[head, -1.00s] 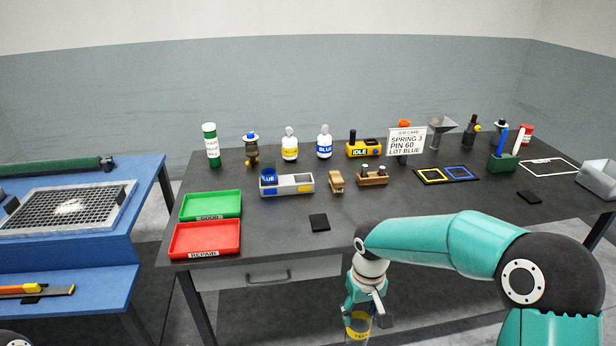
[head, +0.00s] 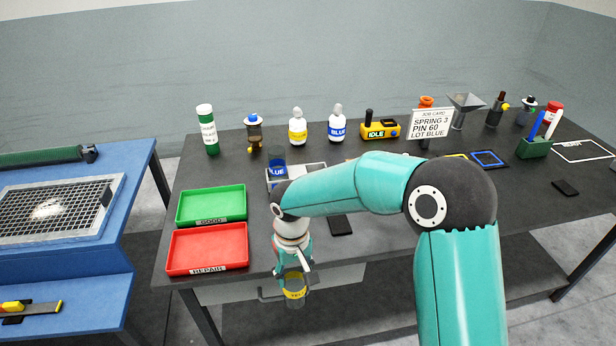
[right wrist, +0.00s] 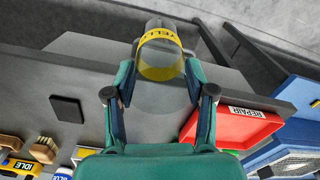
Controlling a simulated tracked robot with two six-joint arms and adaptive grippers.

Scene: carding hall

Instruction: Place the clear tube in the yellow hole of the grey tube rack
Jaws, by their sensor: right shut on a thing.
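The clear tube (head: 294,293) has a yellow band with black lettering. My right gripper (head: 292,272) is shut on it and holds it in front of the bench's front edge. In the right wrist view the tube (right wrist: 160,62) lies between the two fingers (right wrist: 160,85), its yellow band beyond them. The grey tube rack (head: 312,169) stands on the bench, farther back. A tube with a blue band (head: 277,168) stands in its left part. My right arm covers the rack's front and right part, so the yellow hole is hidden. My left gripper is not in view.
A red tray (head: 208,248) and a green tray (head: 211,204) lie left of my right gripper. A dark flat pad (head: 341,226) is right of it. Bottles (head: 298,127) and a yellow IDLE device (head: 381,127) stand behind the rack. A blue table (head: 130,225) is at left.

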